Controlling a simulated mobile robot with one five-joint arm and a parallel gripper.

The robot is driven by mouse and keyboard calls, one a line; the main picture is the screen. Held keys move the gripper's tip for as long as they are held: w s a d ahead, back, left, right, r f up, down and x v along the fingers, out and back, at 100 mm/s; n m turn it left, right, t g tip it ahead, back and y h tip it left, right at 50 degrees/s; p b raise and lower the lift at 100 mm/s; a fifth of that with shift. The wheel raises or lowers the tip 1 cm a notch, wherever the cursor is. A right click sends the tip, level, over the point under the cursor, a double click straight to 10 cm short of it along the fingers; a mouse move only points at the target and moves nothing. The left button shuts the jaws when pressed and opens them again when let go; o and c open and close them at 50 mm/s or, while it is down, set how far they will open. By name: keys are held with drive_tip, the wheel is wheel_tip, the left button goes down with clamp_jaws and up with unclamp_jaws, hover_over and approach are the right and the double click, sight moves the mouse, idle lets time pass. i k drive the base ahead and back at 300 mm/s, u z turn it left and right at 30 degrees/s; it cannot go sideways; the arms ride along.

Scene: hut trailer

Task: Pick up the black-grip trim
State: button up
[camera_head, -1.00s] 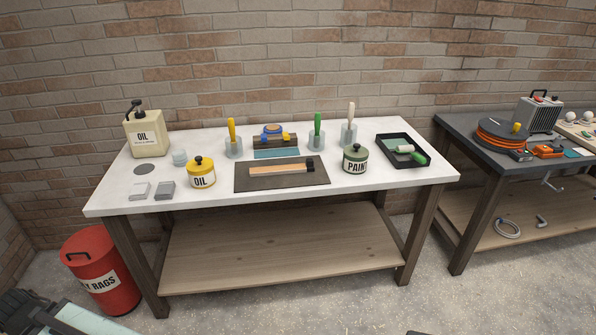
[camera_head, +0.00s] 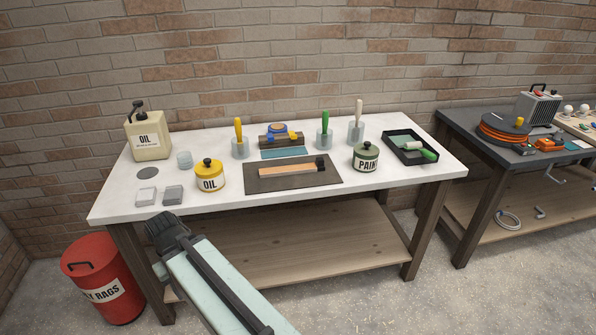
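A long light-wood piece with a black block at its right end (camera_head: 290,170) lies flat on a dark mat (camera_head: 262,186) at the middle of the white table. It is the only handled piece with a black part that I see; I cannot make out whether the black part is a grip. My pale arm reaches up from the bottom edge, and its dark end, my gripper (camera_head: 166,232), is in front of the table's front edge, left of and nearer than the mat. It is apart from the wood piece. Its fingers cannot be made out.
Yellow oil tin (camera_head: 209,178), paint tin (camera_head: 365,158) and black tray (camera_head: 409,147) stand around the mat. Behind are pots with yellow (camera_head: 239,134), green (camera_head: 324,128) and white (camera_head: 358,116) handles. A red bin (camera_head: 103,285) stands at the floor left.

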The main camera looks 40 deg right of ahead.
sight(319, 165)
drive_tip(key=z, duration=0.1)
drive_tip(key=i, duration=1)
drive_tip(key=u, duration=0.05)
